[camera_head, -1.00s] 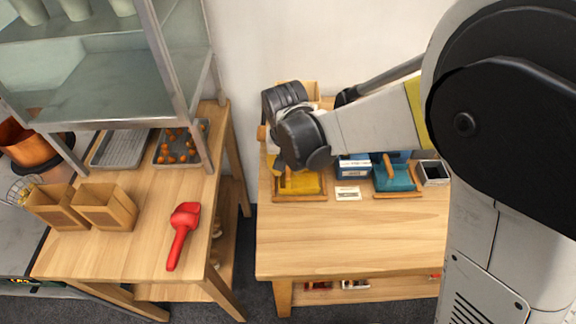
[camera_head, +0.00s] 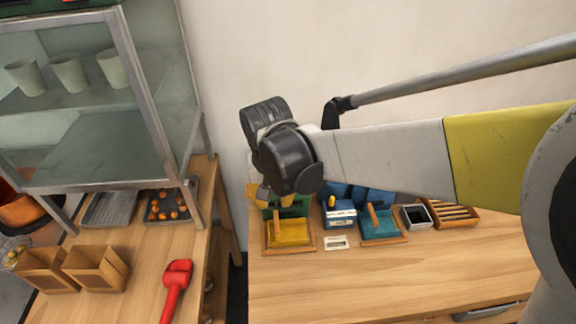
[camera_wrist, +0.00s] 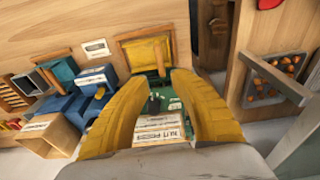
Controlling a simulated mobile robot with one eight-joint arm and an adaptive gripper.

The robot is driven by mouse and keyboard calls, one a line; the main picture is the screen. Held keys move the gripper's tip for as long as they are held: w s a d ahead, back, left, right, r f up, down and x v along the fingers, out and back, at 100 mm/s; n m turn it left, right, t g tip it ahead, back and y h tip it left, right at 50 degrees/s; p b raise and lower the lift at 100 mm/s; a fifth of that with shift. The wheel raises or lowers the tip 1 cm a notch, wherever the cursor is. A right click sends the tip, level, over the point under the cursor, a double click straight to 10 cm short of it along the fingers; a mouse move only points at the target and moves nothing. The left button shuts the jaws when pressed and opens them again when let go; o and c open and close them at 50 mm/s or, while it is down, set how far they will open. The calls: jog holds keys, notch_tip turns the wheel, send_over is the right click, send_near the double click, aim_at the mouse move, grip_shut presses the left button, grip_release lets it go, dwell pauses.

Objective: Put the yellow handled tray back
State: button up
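The yellow handled tray (camera_head: 290,233) lies flat in a wooden frame at the left of the right-hand table, its wooden handle upright. It also shows in the wrist view (camera_wrist: 145,57). My gripper (camera_head: 268,195) is above and behind the tray, partly hidden by my own wrist in the head view. In the wrist view its two yellow fingers (camera_wrist: 155,85) are spread apart with nothing held between them. They are apart from the tray and over a green item (camera_wrist: 160,102) with a white label.
A teal handled tray (camera_head: 380,224), a blue box (camera_head: 340,215), a black bin (camera_head: 416,217) and a slatted wooden tray (camera_head: 452,213) stand to the right. A white card (camera_head: 336,243) lies in front. The table's front is clear. A metal shelf (camera_head: 150,100) rises at left.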

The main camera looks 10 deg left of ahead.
jog(key=shift+r, duration=0.25)
jog(key=s+d+r+m+t, duration=0.1)
jog(key=d+r, duration=0.3)
jog(key=d, duration=0.4)
jog(key=s+d+r+t, duration=0.1)
jog(key=d+r, duration=0.2)
jog(key=d, duration=0.5)
jog(key=s+d+m+t, duration=0.1)
jog(key=s+d+t, duration=0.2)
jog(key=s+d, duration=0.5)
jog(key=d+r, duration=0.1)
jog(key=d, duration=0.4)
jog(key=shift+d+m, duration=0.15)
jog(key=shift+m, duration=0.15)
